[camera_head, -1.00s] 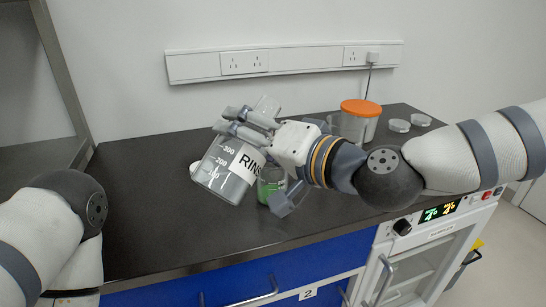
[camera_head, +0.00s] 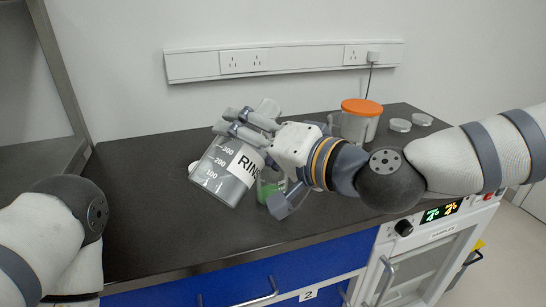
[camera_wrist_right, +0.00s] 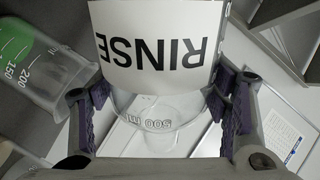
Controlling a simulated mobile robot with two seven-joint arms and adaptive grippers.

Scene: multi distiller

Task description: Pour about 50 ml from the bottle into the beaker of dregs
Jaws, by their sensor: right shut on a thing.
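The clear bottle (camera_head: 211,183) with a white RINSE label and volume marks is held above the bench, tilted, its base toward the lower left and its top toward the upper right. My right gripper (camera_head: 229,121) is shut on it. In the right wrist view, the bottle (camera_wrist_right: 158,112) lies between the two fingers of the right gripper (camera_wrist_right: 162,95), its label upside down. The beaker (camera_head: 268,190) with green liquid stands on the bench just right of the bottle, partly hidden by my gripper. It also shows in the right wrist view (camera_wrist_right: 38,60). My left gripper is out of view.
A clear container with an orange lid (camera_head: 361,107) stands at the back right, beside small round dishes (camera_head: 401,125). The dark bench (camera_head: 150,215) is clear at left. A wall socket rail (camera_head: 290,60) runs behind.

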